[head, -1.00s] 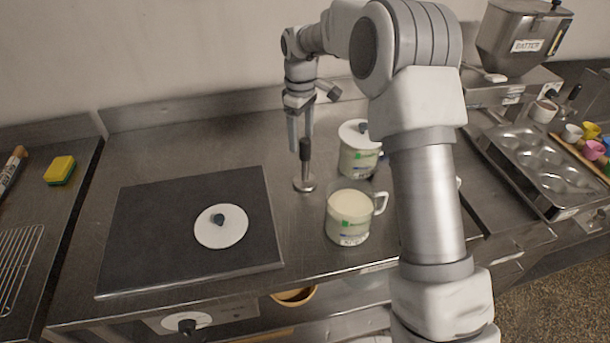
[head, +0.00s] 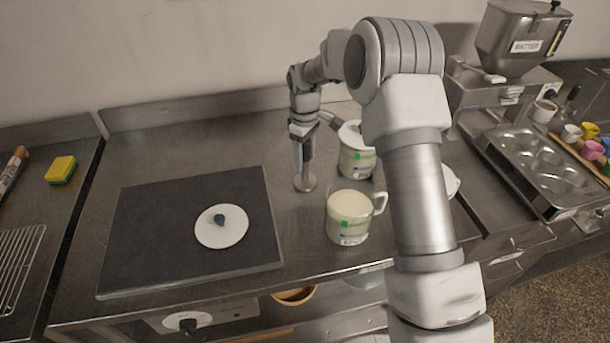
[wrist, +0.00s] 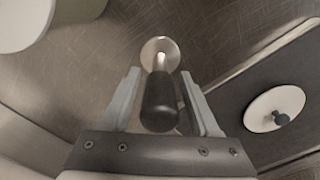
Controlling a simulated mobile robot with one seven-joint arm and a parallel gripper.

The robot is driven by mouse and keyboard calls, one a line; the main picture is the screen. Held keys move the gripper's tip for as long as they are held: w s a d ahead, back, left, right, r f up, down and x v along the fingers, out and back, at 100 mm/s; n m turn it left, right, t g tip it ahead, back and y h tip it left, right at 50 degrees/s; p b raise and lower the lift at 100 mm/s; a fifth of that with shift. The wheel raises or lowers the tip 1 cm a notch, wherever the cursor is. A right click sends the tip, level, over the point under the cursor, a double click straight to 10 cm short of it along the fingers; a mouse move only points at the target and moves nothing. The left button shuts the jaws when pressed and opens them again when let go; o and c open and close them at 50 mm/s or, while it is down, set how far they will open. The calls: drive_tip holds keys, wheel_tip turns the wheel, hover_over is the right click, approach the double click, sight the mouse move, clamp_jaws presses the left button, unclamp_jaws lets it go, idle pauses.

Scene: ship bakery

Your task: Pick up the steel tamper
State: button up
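The steel tamper stands upright on the steel counter, its round base (head: 305,182) showing below my gripper (head: 302,150) in the head view. In the wrist view the tamper's black handle (wrist: 159,102) points at the camera, with the steel base beyond it. My gripper (wrist: 162,100) is open, with one finger on each side of the handle. A gap shows between the handle and each finger. In the head view my gripper hides most of the handle.
A lidded jar (head: 356,160) and an open jar (head: 350,216) of pale contents stand just right of the tamper. A dark board (head: 150,235) with a white lid (head: 221,232) lies to the left. Counter behind the board is clear.

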clamp_jaws()
drive_tip(key=shift+r, duration=0.15)
